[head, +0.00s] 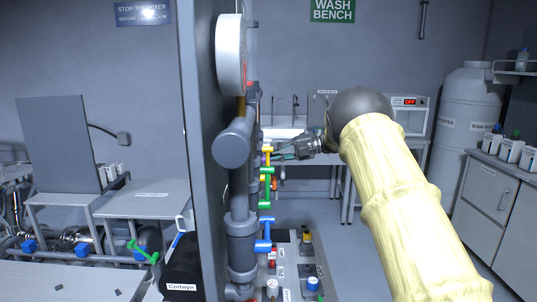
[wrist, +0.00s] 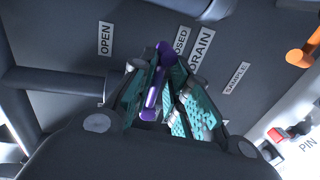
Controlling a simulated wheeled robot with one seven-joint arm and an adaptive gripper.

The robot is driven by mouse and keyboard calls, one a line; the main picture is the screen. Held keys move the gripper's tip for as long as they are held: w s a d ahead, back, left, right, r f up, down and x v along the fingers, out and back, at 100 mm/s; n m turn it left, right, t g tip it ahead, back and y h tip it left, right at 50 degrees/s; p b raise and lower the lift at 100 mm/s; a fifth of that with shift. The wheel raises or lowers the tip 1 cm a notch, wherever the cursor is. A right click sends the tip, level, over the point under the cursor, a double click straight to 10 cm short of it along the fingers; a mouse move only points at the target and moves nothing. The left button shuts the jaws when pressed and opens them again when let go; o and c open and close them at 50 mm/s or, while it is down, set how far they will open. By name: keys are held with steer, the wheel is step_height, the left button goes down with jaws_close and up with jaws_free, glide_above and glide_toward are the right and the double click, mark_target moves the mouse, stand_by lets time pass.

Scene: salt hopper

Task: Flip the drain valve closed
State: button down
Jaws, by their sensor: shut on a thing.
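The drain valve's purple handle (wrist: 153,92) sits between the teal finger pads of my gripper (wrist: 161,82) in the wrist view. My gripper is shut on it. The handle's upper end lies close to the partly covered CLOSED label (wrist: 181,41), beside the DRAIN label (wrist: 201,48). The OPEN label (wrist: 106,39) is further left. The valve body is mostly hidden behind the fingers. In the head view, my gripper (head: 272,153) reaches left to the column of coloured valve handles, and the purple handle is too small to make out clearly there.
An orange handle (wrist: 303,54) is at the right of the wrist view, past the SAMPLE label (wrist: 237,78). In the head view, green (head: 265,205) and blue (head: 263,246) handles sit below on the grey pipe (head: 241,240). A dark upright post (head: 200,190) stands left of it.

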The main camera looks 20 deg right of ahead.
steer(key=c, duration=1.5)
jaws_free()
steer(key=shift+w+a+f, duration=0.1)
steer(key=shift+a, duration=0.05)
steer(key=v, duration=1.2)
